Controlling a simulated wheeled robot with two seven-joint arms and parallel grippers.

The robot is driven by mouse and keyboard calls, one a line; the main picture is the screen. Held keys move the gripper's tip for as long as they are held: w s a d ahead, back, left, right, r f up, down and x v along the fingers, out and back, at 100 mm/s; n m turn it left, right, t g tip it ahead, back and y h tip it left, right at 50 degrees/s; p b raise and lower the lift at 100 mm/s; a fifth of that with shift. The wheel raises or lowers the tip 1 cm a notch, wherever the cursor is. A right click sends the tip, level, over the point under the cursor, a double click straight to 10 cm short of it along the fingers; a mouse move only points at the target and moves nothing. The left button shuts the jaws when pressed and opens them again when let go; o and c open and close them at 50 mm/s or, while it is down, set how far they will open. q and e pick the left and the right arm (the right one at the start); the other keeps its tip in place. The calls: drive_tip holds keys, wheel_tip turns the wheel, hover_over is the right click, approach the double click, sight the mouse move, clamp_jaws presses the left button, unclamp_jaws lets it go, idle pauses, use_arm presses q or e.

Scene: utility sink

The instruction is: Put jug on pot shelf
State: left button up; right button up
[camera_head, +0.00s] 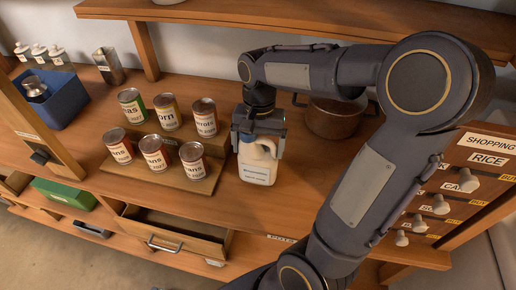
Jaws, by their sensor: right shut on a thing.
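The jug (257,169) is a white bottle with a blue-lettered label, upright on or just above the wooden shelf surface in the middle of the head view. My right gripper (259,140) comes down from above and is shut on the jug's upper part, hiding its top. A dark pot (334,121) stands on the same wooden shelf (290,190) to the right, partly hidden behind my right arm. A label on the shelf's front edge below the jug appears to read "POTS". My left gripper is not in view.
Several cans (154,153) stand on a stepped wooden rack just left of the jug. A blue bin (52,97) is at the far left. An open drawer (175,235) juts out below. A label board with knobs (465,182) is at the right.

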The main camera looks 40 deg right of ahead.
drive_tip(key=shift+f, duration=1)
drive_tip(key=o, duration=1.8)
drive_tip(key=shift+a, duration=0.1)
drive_tip(key=r, duration=0.7)
drive_tip(key=w+d+r, duration=0.1)
drive_tip(key=r, duration=0.2)
drive_tip(key=shift+r, duration=0.4)
drive_tip(key=shift+s+r, duration=0.15)
drive_tip(key=shift+r, duration=0.4)
drive_tip(key=s+a+f+n+t+y, duration=0.1)
drive_tip(key=s+a+f+n+t, duration=0.1)
drive_tip(key=s+a, duration=0.1)
drive_tip(key=s+a+f+n+t+y, duration=0.1)
drive_tip(key=s+a+f+n+t, duration=0.1)
drive_tip(key=s, duration=0.3)
drive_tip(key=s+a+f+n+t, duration=0.2)
drive_tip(key=s+a+f+n, duration=0.2)
drive_tip(key=a, duration=0.1)
drive_tip(key=shift+s+a+t+y+b, duration=0.1)
drive_tip(key=shift+s+t+y+b, duration=0.1)
drive_tip(key=shift+t+y+b, duration=0.15)
